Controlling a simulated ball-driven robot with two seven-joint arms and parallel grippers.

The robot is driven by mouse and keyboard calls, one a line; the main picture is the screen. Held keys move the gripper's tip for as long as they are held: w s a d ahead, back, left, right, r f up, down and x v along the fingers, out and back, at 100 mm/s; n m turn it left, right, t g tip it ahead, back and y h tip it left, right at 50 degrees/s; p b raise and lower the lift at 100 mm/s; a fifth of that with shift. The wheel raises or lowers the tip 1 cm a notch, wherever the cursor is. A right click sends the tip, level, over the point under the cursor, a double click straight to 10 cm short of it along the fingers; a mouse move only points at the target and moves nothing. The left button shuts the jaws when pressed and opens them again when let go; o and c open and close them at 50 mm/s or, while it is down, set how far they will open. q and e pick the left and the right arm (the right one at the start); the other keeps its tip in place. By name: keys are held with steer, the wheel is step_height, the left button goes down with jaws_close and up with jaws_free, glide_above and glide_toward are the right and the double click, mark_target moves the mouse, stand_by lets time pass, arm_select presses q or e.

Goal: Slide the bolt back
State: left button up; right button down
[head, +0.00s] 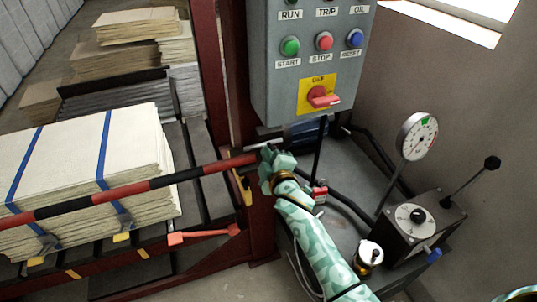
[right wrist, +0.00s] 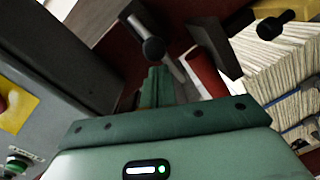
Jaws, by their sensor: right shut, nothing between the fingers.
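My right gripper (head: 268,153) is shut and empty at the dark red post, by the end of the red-and-black barrier bar (head: 130,188). In the right wrist view its closed green fingers (right wrist: 156,87) point at a grey metal bolt (right wrist: 140,24) with a black ball knob (right wrist: 153,49). The fingertips are just below the knob; I cannot tell whether they touch it. In the head view the gripper mostly hides the bolt, and a bit of grey metal shows just above it. My left gripper is not in view.
A grey control box (head: 290,85) with buttons and a red rotary switch hangs just above the gripper. A dial gauge (head: 417,136) and a black lever box (head: 420,225) stand at right. Stacked sheets (head: 70,160) lie behind the bar at left.

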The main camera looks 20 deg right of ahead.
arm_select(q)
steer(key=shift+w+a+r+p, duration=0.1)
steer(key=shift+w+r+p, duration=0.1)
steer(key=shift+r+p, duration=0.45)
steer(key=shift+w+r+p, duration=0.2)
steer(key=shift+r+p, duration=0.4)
arm_select(e)
steer(key=d, duration=0.5)
steer(key=shift+d, duration=0.3)
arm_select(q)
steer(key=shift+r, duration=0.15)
